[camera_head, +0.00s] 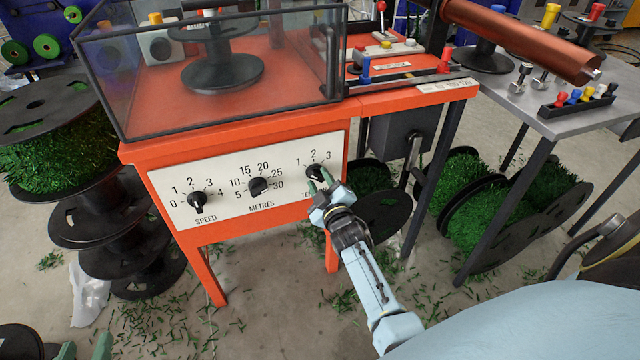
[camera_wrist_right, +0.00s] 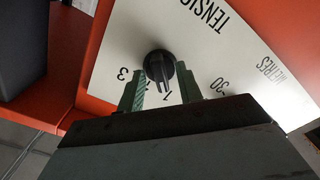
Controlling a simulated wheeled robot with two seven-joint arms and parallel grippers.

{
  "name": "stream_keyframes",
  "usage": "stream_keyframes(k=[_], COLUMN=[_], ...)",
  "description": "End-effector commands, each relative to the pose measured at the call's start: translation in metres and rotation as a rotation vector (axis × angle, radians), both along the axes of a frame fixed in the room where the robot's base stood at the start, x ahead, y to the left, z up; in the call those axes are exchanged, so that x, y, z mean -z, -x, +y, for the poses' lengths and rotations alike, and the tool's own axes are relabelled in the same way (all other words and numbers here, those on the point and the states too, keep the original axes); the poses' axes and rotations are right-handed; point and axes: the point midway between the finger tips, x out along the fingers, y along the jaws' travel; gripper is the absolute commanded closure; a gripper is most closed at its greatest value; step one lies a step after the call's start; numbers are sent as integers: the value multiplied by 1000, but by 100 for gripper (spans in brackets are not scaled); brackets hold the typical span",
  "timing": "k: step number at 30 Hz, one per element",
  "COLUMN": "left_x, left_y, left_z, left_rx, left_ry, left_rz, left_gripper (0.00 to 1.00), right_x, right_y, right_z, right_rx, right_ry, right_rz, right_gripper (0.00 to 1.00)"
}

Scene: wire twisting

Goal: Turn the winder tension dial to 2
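The tension dial (camera_head: 315,172) is a black knob at the right end of the winder's white panel. In the right wrist view the dial (camera_wrist_right: 158,65) appears upside down, its ridge pointing towards the 1. The 3 shows beside it; the 2 is hidden there but visible in the head view. My right gripper (camera_head: 320,185) is at the dial. In the wrist view its green fingers (camera_wrist_right: 161,84) are open, one on each side of the knob's lower part, with gaps visible.
The speed dial (camera_head: 197,202) and metres dial (camera_head: 257,187) sit left on the same panel (camera_head: 225,205). The orange winder frame (camera_head: 230,138) carries a clear guard box (camera_head: 210,80). Spools of green turf (camera_head: 45,150) stand left, and more lie under the right table.

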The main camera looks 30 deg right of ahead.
Motion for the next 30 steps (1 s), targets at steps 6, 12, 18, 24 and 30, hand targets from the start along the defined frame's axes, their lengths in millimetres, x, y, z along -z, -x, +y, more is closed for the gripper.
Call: stream_keyframes(k=[6, 12, 18, 24, 30], left_x=[-4, -4, -4, -4, 2], left_y=[-2, -2, -2, -2, 1], left_z=[-2, -1, -2, -2, 1], left_rx=[3, 2, 2, 3, -1], left_ry=[8, 7, 7, 7, -5], left_rz=[-28, -26, -26, -25, 18], left_gripper=[64, 64, 64, 64, 64], right_x=[0, 0, 0, 0, 0], right_y=[-2, -2, -2, -2, -2], right_z=[-1, -1, -1, -1, -1], right_rx=[0, -1, 0, 0, 0], right_ry=[1, 1, 0, -1, -37], right_rz=[2, 1, 0, 0, -8], right_gripper=[65, 70, 96, 100, 100])
